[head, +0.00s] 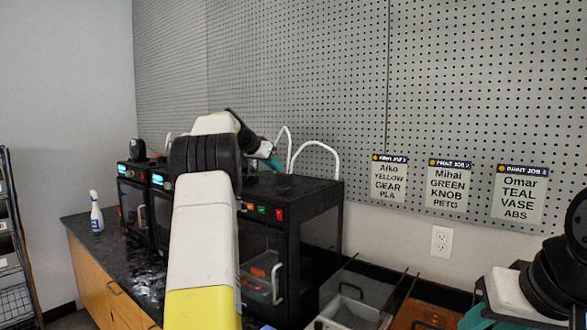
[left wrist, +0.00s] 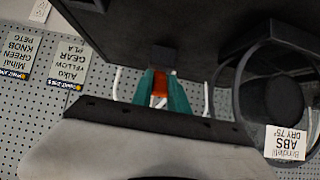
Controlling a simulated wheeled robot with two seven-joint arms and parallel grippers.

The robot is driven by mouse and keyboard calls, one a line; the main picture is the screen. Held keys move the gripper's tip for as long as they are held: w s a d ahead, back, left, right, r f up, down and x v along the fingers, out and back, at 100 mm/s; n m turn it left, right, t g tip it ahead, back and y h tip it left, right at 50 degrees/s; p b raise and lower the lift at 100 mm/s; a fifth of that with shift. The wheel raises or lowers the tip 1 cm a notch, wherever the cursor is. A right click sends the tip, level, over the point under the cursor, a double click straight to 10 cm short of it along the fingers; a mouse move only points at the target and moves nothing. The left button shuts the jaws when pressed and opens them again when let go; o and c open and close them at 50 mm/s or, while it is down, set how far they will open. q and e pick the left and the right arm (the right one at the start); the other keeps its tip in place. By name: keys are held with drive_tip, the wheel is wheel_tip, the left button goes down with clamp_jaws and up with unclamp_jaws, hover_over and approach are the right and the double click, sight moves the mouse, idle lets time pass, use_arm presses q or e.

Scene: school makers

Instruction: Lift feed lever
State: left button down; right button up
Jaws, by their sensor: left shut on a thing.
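My left gripper (head: 268,158) reaches over the top of the black printer (head: 318,225), behind my own wrist in the head view. In the left wrist view, which is turned upside down, its two teal fingers (left wrist: 160,96) are shut on a small orange-red piece, which looks like the feed lever (left wrist: 160,84). The lever sits by a dark block on the printer's black body. In the head view the lever is hidden behind my arm. My right gripper shows only as a teal part (head: 490,319) at the bottom right edge, its fingertips not clear.
A black spool holder with an ABS label (left wrist: 287,143) stands close to the left gripper. White tubes (head: 318,150) arch behind the printer. More printers (head: 135,190) and a spray bottle (head: 96,212) stand at left. Print job cards (head: 519,192) hang on the pegboard.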

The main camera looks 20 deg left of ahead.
use_arm(q)
drive_tip(key=shift+a, duration=0.1)
idle(0.3)
drive_tip(key=c, duration=1.3)
unclamp_jaws()
drive_tip(key=v, duration=0.7)
drive_tip(key=shift+s+r, duration=0.25)
drive_tip(key=shift+s, duration=0.05)
